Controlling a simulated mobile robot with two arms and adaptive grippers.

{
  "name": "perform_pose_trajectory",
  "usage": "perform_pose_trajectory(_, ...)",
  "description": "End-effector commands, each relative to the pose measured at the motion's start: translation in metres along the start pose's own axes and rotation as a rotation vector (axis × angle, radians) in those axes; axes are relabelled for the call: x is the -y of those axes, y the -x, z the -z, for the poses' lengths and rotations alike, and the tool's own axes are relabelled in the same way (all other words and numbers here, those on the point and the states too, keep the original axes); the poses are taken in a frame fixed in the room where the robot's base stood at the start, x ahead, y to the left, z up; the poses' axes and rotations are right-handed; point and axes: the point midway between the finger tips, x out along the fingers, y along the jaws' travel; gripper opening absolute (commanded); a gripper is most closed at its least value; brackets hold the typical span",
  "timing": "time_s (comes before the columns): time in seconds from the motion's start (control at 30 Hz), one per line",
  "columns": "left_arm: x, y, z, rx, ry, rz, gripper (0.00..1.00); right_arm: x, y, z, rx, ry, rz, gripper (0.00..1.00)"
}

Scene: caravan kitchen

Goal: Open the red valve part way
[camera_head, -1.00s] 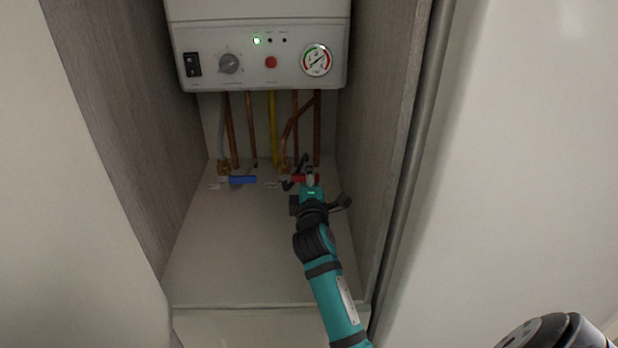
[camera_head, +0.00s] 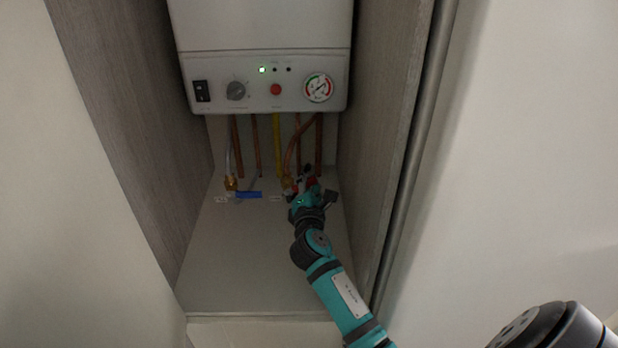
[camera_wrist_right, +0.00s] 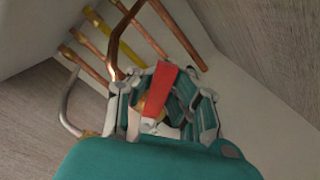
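The red valve's handle (camera_wrist_right: 161,90) lies between the fingers of my right gripper (camera_wrist_right: 165,88) in the wrist view. The fingers appear shut on it, one on each side. In the head view my right gripper (camera_head: 303,190) is at the valve, at the back right of the cabinet floor. It hides most of the valve there; a bit of the red handle (camera_head: 311,181) shows and looks angled. Brass (camera_head: 287,185) shows at the valve's left. My left gripper is not in view.
A blue valve handle (camera_head: 248,194) lies to the left of the red one. Copper pipes (camera_head: 256,145) and a yellow pipe (camera_head: 277,145) run up to the white heater (camera_head: 265,40). Wooden cabinet walls close in both sides. The front cabinet floor (camera_head: 235,265) is clear.

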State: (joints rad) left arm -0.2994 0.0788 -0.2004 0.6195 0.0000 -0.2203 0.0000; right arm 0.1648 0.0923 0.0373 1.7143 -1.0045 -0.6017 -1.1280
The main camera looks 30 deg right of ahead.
Motion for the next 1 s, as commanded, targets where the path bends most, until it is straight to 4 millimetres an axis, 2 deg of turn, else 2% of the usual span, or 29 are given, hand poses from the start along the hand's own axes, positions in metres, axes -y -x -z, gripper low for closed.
perform_pose_trajectory(0.03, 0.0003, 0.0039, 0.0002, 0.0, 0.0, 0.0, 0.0, 0.005, 0.003, 0.0053, -0.011, 0.027, 0.014, 0.0)
perform_pose_trajectory(0.63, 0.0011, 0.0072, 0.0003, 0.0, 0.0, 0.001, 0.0, 0.0041, 0.0035, 0.008, -0.014, 0.069, 0.013, 0.0)
perform_pose_trajectory(0.7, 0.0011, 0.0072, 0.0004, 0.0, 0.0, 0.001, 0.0, 0.0039, 0.0035, 0.008, -0.014, 0.069, 0.013, 0.12)
perform_pose_trajectory(0.9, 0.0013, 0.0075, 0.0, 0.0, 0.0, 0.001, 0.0, 0.0016, 0.0024, 0.0053, -0.01, 0.066, 0.008, 0.38)
perform_pose_trajectory(1.0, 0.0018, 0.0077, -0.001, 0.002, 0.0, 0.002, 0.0, 0.0007, 0.0019, 0.0042, -0.008, 0.065, 0.007, 0.4)
